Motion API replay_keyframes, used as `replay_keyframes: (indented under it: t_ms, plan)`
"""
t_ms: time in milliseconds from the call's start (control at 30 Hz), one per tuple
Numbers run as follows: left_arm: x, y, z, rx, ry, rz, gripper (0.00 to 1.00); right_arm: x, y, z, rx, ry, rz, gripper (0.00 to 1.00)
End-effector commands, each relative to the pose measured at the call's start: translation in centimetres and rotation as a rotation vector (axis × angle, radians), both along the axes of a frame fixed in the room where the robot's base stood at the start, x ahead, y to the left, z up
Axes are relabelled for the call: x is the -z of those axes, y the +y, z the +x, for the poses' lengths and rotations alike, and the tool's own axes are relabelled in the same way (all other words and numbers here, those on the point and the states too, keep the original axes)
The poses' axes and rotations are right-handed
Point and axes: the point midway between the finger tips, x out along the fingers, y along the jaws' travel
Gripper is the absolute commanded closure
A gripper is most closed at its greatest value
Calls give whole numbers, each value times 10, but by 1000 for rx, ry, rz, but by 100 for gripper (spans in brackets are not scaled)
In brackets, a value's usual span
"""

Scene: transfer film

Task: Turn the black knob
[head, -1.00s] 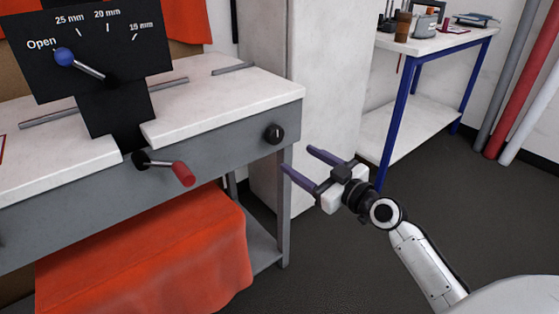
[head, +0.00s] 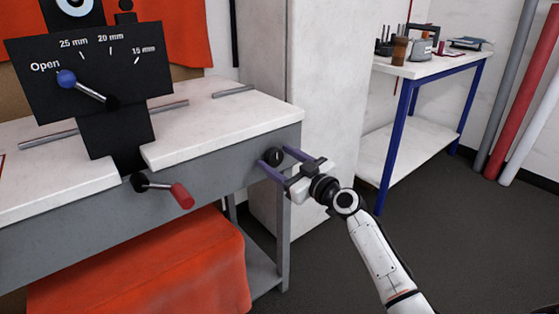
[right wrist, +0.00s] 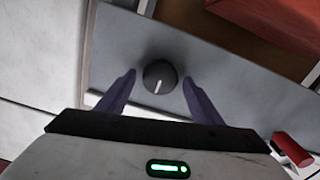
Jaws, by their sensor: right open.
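The black knob (head: 274,156) is on the grey front panel of the white-topped bench, near its right end. In the right wrist view the round knob (right wrist: 160,76) shows a white pointer line directed toward the bottom of the picture. My right gripper (head: 272,158) is open, with its two purple fingers on either side of the knob. In the right wrist view the fingertips (right wrist: 158,75) stand apart from the knob, with a gap on each side. My left gripper is not in view.
A red-handled crank (head: 181,195) sticks out of the bench front, left of the knob. A black panel (head: 90,75) with a blue-tipped lever stands above it. Orange cloth (head: 150,265) hangs below. A blue-legged table (head: 425,65) stands at the back right. Dark floor is clear at right.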

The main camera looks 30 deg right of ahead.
Motion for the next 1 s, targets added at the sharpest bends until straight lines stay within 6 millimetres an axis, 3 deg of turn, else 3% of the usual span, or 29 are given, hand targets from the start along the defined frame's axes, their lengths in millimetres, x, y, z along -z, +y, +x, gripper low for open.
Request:
replay_keyframes:
  t_ms: [167, 400, 733, 1000]
  plan:
    - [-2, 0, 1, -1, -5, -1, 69, 0, 0, 0, 0, 0, 0, 40]
    - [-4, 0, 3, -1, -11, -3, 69, 0, 0, 0, 0, 0, 0, 80]
    - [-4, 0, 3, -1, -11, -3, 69, 1, 0, -1, 0, 4, 41, 81]
    - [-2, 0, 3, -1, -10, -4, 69, 1, -1, -1, 0, 16, 207, 81]
